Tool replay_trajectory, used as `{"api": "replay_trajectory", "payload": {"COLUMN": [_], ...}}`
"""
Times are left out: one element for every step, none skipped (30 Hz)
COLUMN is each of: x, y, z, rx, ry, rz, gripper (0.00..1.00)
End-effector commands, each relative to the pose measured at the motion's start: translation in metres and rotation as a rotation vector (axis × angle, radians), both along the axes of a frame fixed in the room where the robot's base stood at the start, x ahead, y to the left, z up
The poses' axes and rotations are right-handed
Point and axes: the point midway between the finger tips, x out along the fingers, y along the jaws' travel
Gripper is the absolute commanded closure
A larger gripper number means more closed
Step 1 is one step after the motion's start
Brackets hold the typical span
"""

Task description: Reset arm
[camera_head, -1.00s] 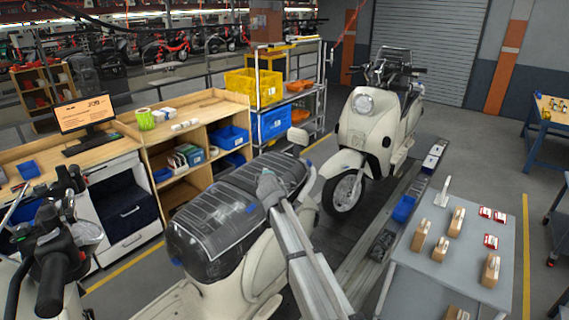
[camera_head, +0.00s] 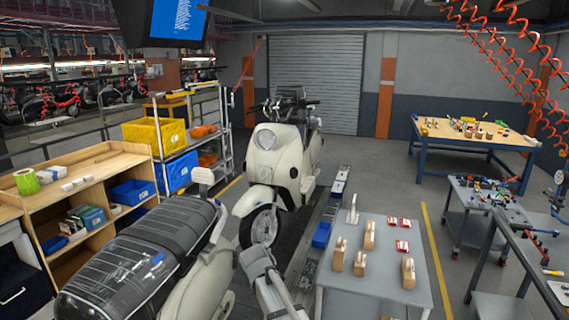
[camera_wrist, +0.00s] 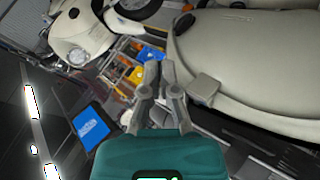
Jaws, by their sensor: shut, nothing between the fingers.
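My gripper (camera_wrist: 158,85) shows in the wrist view with its grey fingers closed together and nothing between them. In that view it is in front of a cream scooter body (camera_wrist: 245,50), with the picture turned on its side. In the head view my grey arm rises from the bottom edge between the near scooter (camera_head: 205,285) and the grey table (camera_head: 345,292). The fingertips are hard to make out there. The near scooter has a seat wrapped in dark plastic. A second cream scooter (camera_head: 285,165) stands upright farther along the conveyor (camera_head: 322,215).
The grey table at the right holds several wooden blocks and red-and-white pieces. A blue bin (camera_head: 321,234) sits at the conveyor's edge. Wooden shelves (camera_head: 75,200) and a cart with a yellow crate (camera_head: 153,135) stand left. Floor right of the table is open up to a tool cart (camera_head: 490,205).

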Motion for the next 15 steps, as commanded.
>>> {"api": "replay_trajectory", "payload": {"x": [-0.015, -0.022, -0.032, -0.039, -0.047, -0.059, -0.068, -0.077, -0.09, -0.1, -0.111, -0.125, -0.136, -0.148, -0.163], "y": [-0.028, -0.04, -0.057, -0.07, -0.082, -0.098, -0.11, -0.121, -0.136, -0.147, -0.157, -0.17, -0.18, -0.188, -0.2], "z": [-0.018, -0.025, -0.035, -0.042, -0.049, -0.058, -0.065, -0.071, -0.08, -0.087, -0.093, -0.102, -0.108, -0.113, -0.121], "rx": [0.022, 0.035, 0.054, 0.068, 0.082, 0.102, 0.117, 0.13, 0.15, 0.165, 0.18, 0.199, 0.215, 0.228, 0.249], "ry": [0.046, 0.075, 0.113, 0.142, 0.171, 0.21, 0.239, 0.268, 0.308, 0.337, 0.368, 0.407, 0.437, 0.467, 0.507], "rz": [-0.058, -0.089, -0.135, -0.168, -0.202, -0.248, -0.282, -0.317, -0.363, -0.399, -0.434, -0.48, -0.517, -0.55, -0.597], "gripper": [1.0, 1.0, 1.0, 1.0, 1.0, 1.0, 1.0, 1.0, 1.0, 1.0, 1.0, 1.0, 1.0, 1.0, 1.0]}}
